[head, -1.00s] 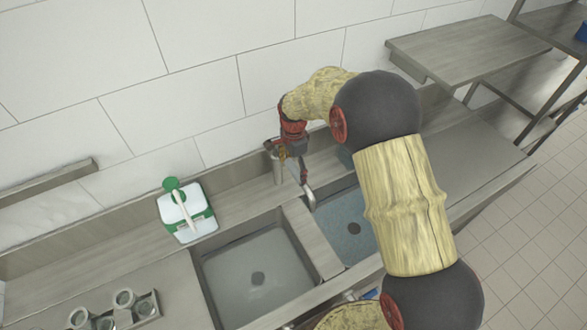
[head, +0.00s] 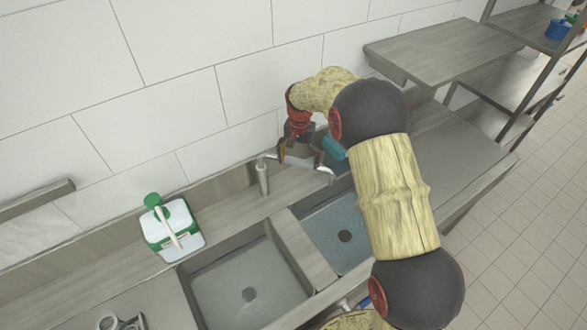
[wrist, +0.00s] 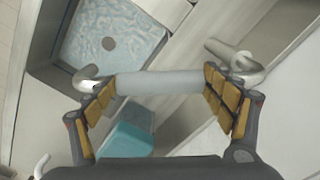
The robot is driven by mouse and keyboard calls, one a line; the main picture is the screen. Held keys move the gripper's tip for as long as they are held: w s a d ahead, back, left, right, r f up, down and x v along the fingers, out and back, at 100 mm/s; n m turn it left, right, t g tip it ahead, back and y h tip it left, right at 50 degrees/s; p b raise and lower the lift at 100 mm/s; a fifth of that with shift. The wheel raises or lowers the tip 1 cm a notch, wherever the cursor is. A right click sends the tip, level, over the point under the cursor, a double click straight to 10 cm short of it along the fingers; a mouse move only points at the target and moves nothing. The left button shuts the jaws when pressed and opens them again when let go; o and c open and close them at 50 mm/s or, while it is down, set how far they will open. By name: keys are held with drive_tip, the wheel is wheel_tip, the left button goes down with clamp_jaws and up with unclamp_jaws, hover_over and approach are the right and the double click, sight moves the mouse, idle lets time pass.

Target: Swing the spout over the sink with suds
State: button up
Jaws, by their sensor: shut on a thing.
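The tap (head: 262,178) stands behind the two sinks, and its grey spout (head: 310,165) points to the right, along the back ledge. The sink with suds (head: 345,238) is the right one, with bluish, mottled water. In the wrist view the spout (wrist: 160,82) spans between my finger pads, and its bent tip (wrist: 88,78) lies by the corner of the suds sink (wrist: 108,42). I cannot tell if the tip is over the water. My gripper (head: 302,158) is shut on the spout. The left sink (head: 245,285) holds plain grey water.
A green and white soap container (head: 173,230) stands on the ledge at the left. A teal block (head: 334,147) sits behind the spout tip; it also shows in the wrist view (wrist: 125,138). The tiled wall is close behind. A shelf (head: 440,50) stands at the right.

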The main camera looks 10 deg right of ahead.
drive_tip(key=shift+w+d+n, duration=0.35)
drive_tip(key=shift+w+n, duration=0.25)
drive_tip(key=shift+w, duration=0.15)
drive_tip(key=shift+w+d+n, duration=0.35)
drive_tip(key=shift+w+n, duration=0.25)
drive_tip(key=shift+w, duration=0.1)
drive_tip(key=o, duration=1.7)
drive_tip(key=shift+c, duration=0.2)
wheel_tip(320, 180, up, 12)
drive_tip(key=shift+w, duration=0.1)
